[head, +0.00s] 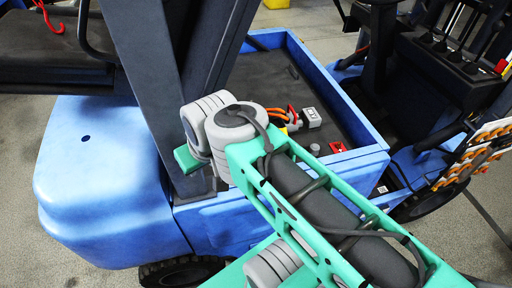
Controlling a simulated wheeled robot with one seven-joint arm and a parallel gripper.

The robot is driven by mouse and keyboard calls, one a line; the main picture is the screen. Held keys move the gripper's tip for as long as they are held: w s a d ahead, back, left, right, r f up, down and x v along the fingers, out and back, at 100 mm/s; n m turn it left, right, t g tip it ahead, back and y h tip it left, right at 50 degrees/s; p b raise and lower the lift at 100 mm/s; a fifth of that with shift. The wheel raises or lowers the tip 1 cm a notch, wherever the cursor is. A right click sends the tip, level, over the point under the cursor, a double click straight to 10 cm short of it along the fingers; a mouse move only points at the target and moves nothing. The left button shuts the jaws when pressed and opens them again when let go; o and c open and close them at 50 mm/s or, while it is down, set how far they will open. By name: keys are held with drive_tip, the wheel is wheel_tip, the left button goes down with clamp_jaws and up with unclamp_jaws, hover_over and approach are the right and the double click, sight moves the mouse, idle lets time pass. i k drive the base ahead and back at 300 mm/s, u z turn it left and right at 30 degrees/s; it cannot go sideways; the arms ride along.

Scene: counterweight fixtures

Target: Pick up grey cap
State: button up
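A small grey cap (314,149) stands on the dark floor of the blue forklift's bay, near the bay's front rim. It is small in the head view, and its finer shape is hard to make out. My green and grey arm reaches in from the lower right, and its grey joint is left of the cap. My gripper does not show; it appears to be hidden behind the arm or out of the frame.
A red part (337,147) lies just right of the cap. A light grey box (311,117) and orange cables (277,114) are behind it. The blue bay wall (350,163) borders the front. A dark pillar (160,70) rises at left.

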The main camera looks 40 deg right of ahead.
sight(315, 149)
drive_tip(key=u, duration=2.35)
drive_tip(key=k, duration=1.6)
drive_tip(key=z, duration=0.35)
